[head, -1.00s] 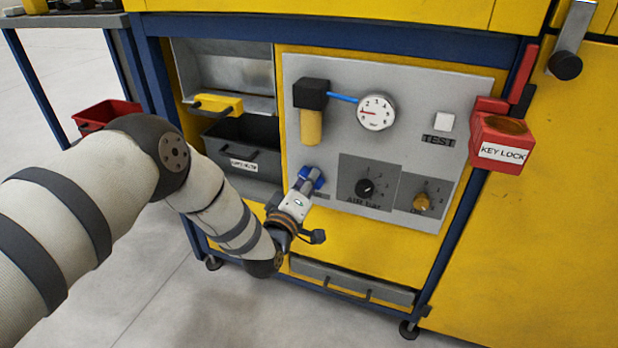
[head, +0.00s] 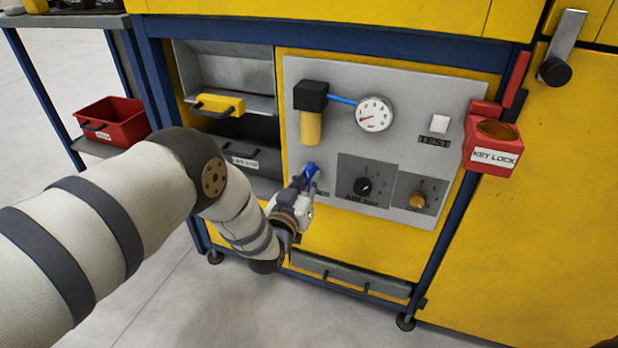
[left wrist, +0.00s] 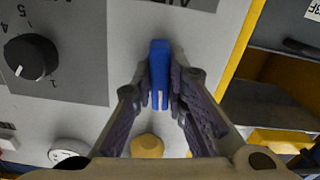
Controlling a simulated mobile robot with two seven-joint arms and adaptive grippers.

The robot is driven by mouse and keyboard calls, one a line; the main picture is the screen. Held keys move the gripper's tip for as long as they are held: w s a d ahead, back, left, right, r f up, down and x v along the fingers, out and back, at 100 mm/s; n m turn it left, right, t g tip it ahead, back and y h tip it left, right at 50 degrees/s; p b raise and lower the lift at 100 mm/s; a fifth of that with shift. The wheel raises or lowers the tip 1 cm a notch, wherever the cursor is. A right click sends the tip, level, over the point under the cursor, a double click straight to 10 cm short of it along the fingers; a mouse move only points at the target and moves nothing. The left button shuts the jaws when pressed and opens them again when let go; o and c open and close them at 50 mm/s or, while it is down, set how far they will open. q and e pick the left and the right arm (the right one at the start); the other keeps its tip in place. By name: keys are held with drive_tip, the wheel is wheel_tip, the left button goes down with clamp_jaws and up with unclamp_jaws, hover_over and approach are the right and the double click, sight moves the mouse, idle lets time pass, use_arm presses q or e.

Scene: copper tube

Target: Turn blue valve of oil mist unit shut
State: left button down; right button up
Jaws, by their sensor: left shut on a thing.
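The blue valve (head: 311,169) is on the lower left of the grey panel, below the yellow-bowled unit (head: 311,127). My left gripper (head: 305,179) is at the valve and partly hides it in the head view. In the left wrist view the blue valve handle (left wrist: 159,70) stands upright in the picture. The fingers of my left gripper (left wrist: 160,80) lie on both sides of the handle and are shut on it. My right gripper is in neither view.
A gauge (head: 374,114), a black knob (head: 362,186) and an orange-brown knob (head: 418,200) are on the panel. A red key lock box (head: 495,150) juts out at right. A red bin (head: 112,122) stands at left. The floor in front is clear.

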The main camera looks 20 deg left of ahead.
use_arm(q)
drive_tip(key=shift+m, duration=0.8)
drive_tip(key=c, duration=1.6)
unclamp_jaws()
drive_tip(key=s, duration=1.2)
drive_tip(key=shift+a, duration=0.2)
